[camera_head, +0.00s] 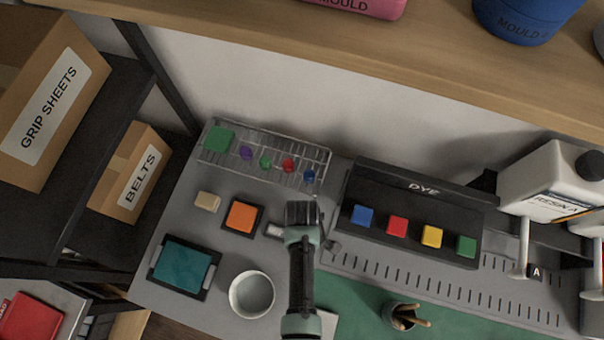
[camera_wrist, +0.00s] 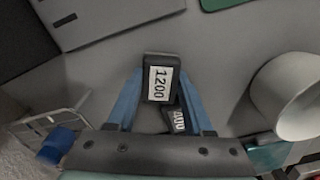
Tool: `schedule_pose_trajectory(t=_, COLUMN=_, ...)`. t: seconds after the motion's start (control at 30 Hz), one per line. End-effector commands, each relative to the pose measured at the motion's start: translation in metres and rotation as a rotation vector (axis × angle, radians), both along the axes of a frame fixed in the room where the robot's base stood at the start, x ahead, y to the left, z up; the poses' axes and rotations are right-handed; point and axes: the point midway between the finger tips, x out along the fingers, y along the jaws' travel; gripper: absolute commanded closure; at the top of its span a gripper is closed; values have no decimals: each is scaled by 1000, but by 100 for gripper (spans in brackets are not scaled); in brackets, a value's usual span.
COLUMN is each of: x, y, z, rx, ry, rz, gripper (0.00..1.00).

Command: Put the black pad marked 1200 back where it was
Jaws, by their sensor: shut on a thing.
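The black pad marked 1200 (camera_wrist: 158,82) is between the blue fingers of my gripper (camera_wrist: 161,84) in the wrist view, its white label facing the camera. My gripper is shut on it. A second dark pad (camera_wrist: 178,120), with a label that seems to read 400, lies close to it, partly covered by it and by a finger. In the head view my gripper (camera_head: 303,212) is over the grey bench, right of the orange block (camera_head: 242,216). A small pad with a pale label (camera_head: 275,230) shows beside it; I cannot tell which one. Whether the held pad touches the bench is unclear.
A wire rack (camera_head: 318,156) stands behind, and the DYE holder (camera_head: 370,180) with coloured blocks is to the right. A white cup (camera_head: 238,298), a teal pad in a tray (camera_head: 185,268) and a beige block (camera_head: 208,201) are left. A brush cup (camera_head: 393,314) stands front right.

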Motion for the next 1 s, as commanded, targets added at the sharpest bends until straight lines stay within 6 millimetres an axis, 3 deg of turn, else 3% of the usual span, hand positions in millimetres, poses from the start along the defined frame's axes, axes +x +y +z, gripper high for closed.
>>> schedule_pose_trajectory(t=0.33, x=0, y=0, z=-4, rx=0, ry=0, rz=0, gripper=100)
schedule_pose_trajectory(t=0.37, x=0, y=0, z=-3, rx=0, ry=0, rz=0, gripper=45)
schedule_pose_trajectory(t=0.5, x=0, y=0, z=-3, rx=0, ry=0, rz=0, gripper=20)
schedule_pose_trajectory(t=0.8, x=0, y=0, z=-2, rx=0, ry=0, rz=0, gripper=19)
schedule_pose_trajectory(t=1.0, x=1, y=0, z=14, rx=0, ry=-3, rz=0, gripper=19)
